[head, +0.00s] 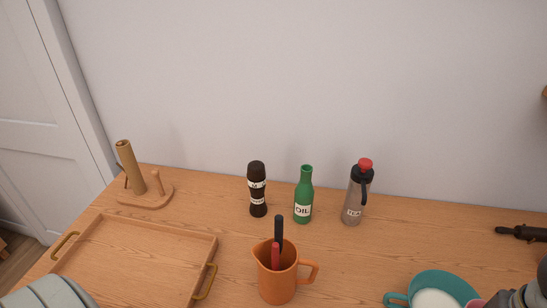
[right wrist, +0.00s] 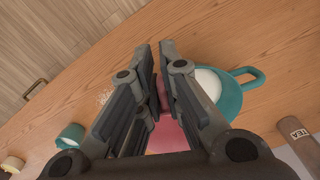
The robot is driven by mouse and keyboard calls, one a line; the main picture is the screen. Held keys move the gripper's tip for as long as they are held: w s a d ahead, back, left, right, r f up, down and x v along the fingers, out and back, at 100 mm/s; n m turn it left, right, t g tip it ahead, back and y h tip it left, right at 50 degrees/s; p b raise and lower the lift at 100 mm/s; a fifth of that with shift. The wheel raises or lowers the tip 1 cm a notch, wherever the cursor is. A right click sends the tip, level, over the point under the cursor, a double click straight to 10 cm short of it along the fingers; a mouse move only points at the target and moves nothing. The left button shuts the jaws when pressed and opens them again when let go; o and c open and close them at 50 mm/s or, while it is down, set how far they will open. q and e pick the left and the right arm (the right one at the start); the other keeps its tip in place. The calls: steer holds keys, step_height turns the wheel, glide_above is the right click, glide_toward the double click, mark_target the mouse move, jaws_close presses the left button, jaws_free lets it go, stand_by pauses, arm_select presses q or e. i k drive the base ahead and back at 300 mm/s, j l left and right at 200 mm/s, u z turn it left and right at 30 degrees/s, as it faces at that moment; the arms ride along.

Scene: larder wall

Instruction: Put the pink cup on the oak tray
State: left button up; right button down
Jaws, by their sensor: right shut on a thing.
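The pink cup (right wrist: 167,135) is between the fingers of my right gripper (right wrist: 160,52) in the right wrist view. The gripper is shut on it, and the fingers and palm hide much of the cup. In the head view only a small piece of pink cup (head: 474,303) shows at the bottom right, beside my right arm. The oak tray (head: 140,258) lies at the left of the counter, with brass handles. Its visible part is bare, and its near end is cut off or covered. My left gripper is not in view.
A teal cup with white inside (head: 445,284) stands close beside the pink cup. An orange jug (head: 277,284) holding utensils stands right of the tray. A dark mill (head: 257,190), green oil bottle (head: 304,197), grey bottle (head: 355,198) and wooden roll holder (head: 144,196) stand behind.

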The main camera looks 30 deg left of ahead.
mark_target(190, 264)
steer(key=k+j+u, duration=0.3)
steer(key=k+j, duration=0.25)
steer(key=j+u, duration=0.1)
steer(key=u, duration=1.4)
